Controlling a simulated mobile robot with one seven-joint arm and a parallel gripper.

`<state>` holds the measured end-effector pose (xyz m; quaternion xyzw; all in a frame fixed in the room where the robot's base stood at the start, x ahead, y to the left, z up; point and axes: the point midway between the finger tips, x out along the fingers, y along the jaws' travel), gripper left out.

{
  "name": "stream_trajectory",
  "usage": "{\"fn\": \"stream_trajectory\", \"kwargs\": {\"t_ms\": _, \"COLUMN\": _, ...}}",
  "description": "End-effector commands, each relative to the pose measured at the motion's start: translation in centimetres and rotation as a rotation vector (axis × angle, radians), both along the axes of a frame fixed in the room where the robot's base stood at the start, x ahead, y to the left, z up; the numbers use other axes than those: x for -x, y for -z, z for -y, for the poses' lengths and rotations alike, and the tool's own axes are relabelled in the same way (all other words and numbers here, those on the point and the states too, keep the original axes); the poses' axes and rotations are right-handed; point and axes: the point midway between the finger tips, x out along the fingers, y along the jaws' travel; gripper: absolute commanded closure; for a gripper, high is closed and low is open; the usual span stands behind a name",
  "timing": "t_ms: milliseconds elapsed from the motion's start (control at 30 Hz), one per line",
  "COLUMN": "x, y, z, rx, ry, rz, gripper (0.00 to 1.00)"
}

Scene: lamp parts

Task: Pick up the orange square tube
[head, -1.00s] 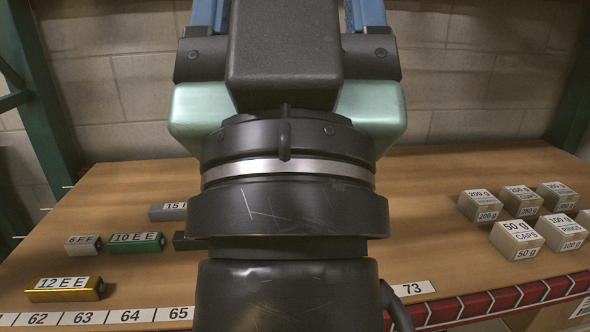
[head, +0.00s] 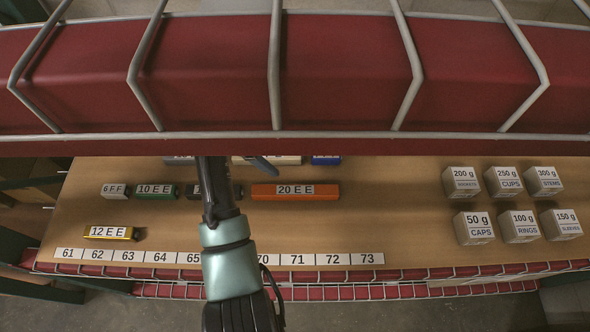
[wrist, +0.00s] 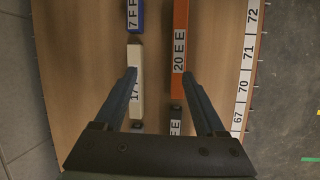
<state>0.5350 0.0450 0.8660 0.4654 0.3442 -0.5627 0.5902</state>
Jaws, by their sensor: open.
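The orange square tube (head: 296,192), labelled 20 E E, lies on the wooden table in the head view, right of my arm. In the wrist view the orange tube (wrist: 181,30) runs up the picture, right of centre. My gripper (wrist: 160,73) is open and empty, with its fingers spread above the table. The right fingertip overlaps the right edge of the orange tube in the picture. The left fingertip overlaps a white tube (wrist: 136,95). I cannot tell the height of the fingers above the tubes. In the head view my gripper is mostly hidden behind my arm.
A blue tube (wrist: 135,15) lies beyond the white one. A black tube (head: 234,191) lies left of the orange one, partly behind my arm. Green (head: 157,191) and gold (head: 110,232) tubes lie left. Several weight boxes (head: 472,228) stand right. A red shelf (head: 340,70) crosses above.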

Motion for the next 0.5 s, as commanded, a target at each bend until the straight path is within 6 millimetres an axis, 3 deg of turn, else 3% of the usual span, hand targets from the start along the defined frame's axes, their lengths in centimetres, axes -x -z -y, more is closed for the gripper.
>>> {"fn": "stream_trajectory", "kwargs": {"t_ms": 100, "x": 1.9, "y": -0.2, "z": -0.1, "rx": 0.037, "ry": -0.047, "rz": -0.125, "gripper": 0.28}}
{"fn": "stream_trajectory", "kwargs": {"t_ms": 200, "x": 2.5, "y": 0.6, "z": 0.1, "rx": 0.048, "ry": -0.061, "rz": -0.165, "gripper": 0.28}}
{"fn": "stream_trajectory", "kwargs": {"t_ms": 500, "x": 2.6, "y": 4.9, "z": 1.6, "rx": 0.049, "ry": -0.062, "rz": -0.167, "gripper": 0.28}}
